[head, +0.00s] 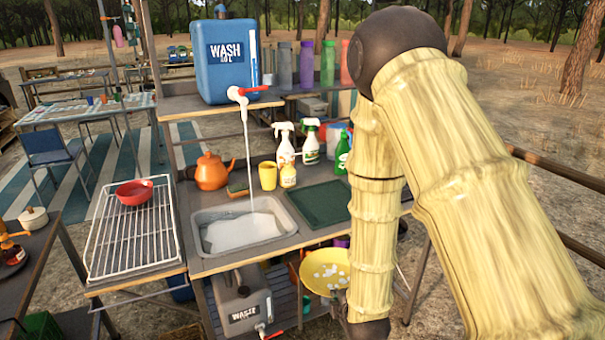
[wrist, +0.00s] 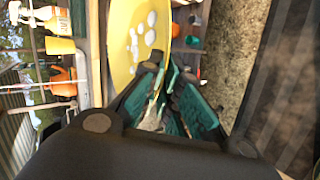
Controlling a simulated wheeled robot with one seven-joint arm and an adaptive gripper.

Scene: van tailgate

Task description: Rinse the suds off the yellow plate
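The yellow plate (head: 318,268) is in the air in front of the counter's front edge, to the right of and lower than the sink. White suds blobs dot its face. In the wrist view the plate (wrist: 126,70) runs down to my fingertips. My gripper (wrist: 160,72) is shut on its rim; in the head view, my gripper (head: 345,308) is partly hidden by my arm. Water (head: 246,150) runs from the red-handled tap (head: 243,94) of the blue WASH container (head: 222,60) into the grey sink (head: 196,232), which holds whitish water.
A wire rack (head: 130,250) with a red bowl (head: 135,192) is left of the sink. An orange kettle (head: 211,172), yellow cup (head: 268,176), spray bottles (head: 285,146) and green bottle (head: 342,154) stand behind. A dark green mat (head: 322,203) lies right of the sink.

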